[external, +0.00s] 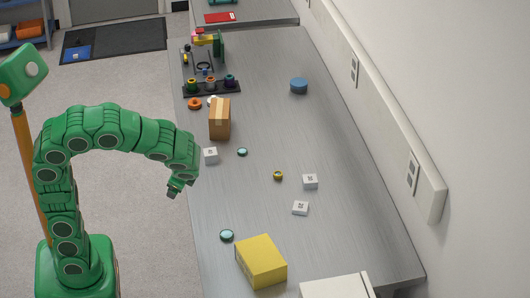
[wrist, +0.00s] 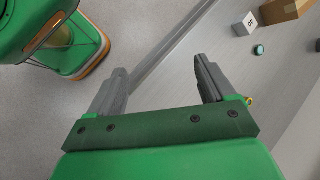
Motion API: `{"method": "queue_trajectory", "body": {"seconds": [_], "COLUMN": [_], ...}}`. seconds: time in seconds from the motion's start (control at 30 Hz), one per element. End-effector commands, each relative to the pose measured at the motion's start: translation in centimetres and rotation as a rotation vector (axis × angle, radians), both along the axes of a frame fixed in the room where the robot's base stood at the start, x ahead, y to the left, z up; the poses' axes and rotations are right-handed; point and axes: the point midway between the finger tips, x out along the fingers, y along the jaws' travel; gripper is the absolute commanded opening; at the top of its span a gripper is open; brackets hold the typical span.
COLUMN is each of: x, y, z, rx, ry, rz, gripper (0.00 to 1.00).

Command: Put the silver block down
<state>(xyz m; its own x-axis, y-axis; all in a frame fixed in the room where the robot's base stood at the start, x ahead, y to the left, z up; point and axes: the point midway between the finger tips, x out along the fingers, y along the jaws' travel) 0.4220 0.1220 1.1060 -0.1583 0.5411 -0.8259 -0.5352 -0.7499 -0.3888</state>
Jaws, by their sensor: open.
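My gripper (external: 176,188) hangs past the left edge of the metal table, and its fingers (wrist: 160,70) stand apart with nothing between them in the wrist view. Several pale grey-white blocks with dark marks sit on the table. One block (external: 210,155) is near the left edge, beside the cardboard box, and it also shows in the wrist view (wrist: 245,24). Two others (external: 310,181) (external: 300,208) lie further right. I cannot tell which of them is the silver block. None touches my gripper.
A cardboard box (external: 219,121), teal discs (external: 242,152) (external: 227,235), a gold ring (external: 278,175), a blue round piece (external: 299,86) and a yellow box (external: 261,260) stand on the table (external: 350,240). A dark rack (external: 211,88) is at the far left. The middle has free room.

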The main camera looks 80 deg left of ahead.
Motion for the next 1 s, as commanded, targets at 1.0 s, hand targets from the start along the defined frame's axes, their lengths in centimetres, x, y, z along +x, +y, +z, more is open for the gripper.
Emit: {"method": "queue_trajectory", "body": {"seconds": [1.0], "x": [-20.0], "y": [-12.2], "z": [-0.9], "rx": [-0.478], "ry": [-0.168], "rz": [0.54], "gripper": [0.83]}}
